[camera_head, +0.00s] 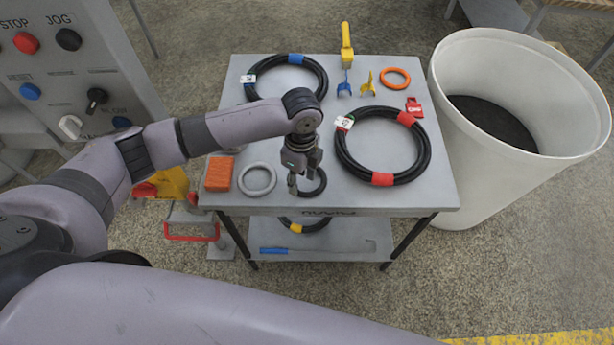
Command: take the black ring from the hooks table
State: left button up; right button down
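The small black ring (323,186) lies near the front edge of the grey hooks table (275,203), right of a grey ring. My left gripper (304,178) points down over the black ring and hides its upper left part. Its fingers look spread apart, one at the ring's left side and one over the ring. I cannot tell whether they touch it. My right gripper is not in view.
Large black hose coils (424,150) lie on the table, with a grey ring (257,165), an orange block (219,173), an orange ring (410,77) and small hooks. A white bin (456,195) stands right. A control panel (60,50) stands left.

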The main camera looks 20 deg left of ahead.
aim_at(299, 189)
pick_arm(q)
jog(key=shift+s+a+f, duration=0.1)
jog(key=shift+f, duration=1.65)
grip_shut()
